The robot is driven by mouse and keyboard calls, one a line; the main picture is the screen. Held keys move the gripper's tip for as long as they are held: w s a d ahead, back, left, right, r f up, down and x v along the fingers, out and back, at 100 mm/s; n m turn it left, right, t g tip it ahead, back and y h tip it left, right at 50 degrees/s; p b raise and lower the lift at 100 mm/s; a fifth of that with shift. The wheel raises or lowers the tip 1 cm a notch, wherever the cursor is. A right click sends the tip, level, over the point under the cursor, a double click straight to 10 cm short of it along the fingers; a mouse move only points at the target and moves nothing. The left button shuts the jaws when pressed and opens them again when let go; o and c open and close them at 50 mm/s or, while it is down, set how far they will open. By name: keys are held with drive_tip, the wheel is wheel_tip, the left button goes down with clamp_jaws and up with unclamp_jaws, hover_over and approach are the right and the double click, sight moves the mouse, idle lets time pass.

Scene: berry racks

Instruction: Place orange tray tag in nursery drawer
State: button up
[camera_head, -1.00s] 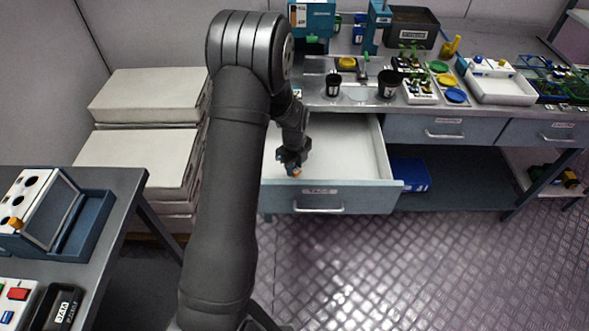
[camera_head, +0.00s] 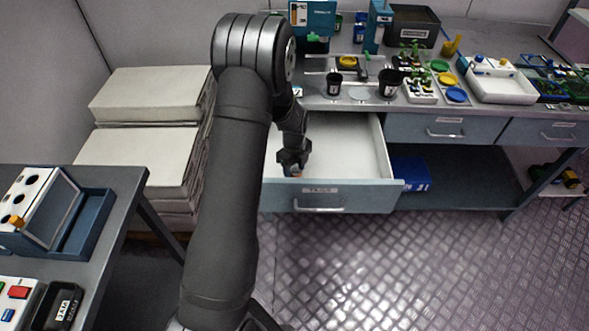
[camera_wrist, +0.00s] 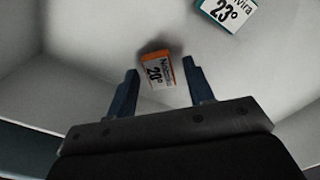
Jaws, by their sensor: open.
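The orange tray tag (camera_wrist: 158,71), with an orange edge and a white face reading 20°, is inside the open drawer labelled TAGS (camera_head: 345,200). In the wrist view it lies just beyond and between the fingertips, with a shadow beside it; I cannot tell whether it rests on the drawer floor. My gripper (camera_wrist: 161,80) is open, its two blue fingers apart on either side of the tag.
A teal-edged tag (camera_wrist: 229,11) reading 23° lies farther in the drawer. The drawer walls surround my gripper. Pots and trays crowd the bench (camera_head: 320,100) behind. Two closed drawers (camera_head: 440,130) are to the right. A second table (camera_head: 125,185) stands at left.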

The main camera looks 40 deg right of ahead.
sight(295, 172)
wheel_tip(295, 172, up, 12)
idle(0.4)
drive_tip(key=shift+f, duration=0.1)
wheel_tip(295, 172, down, 12)
drive_tip(key=shift+r, duration=1.6)
drive_tip(key=shift+f, duration=0.15)
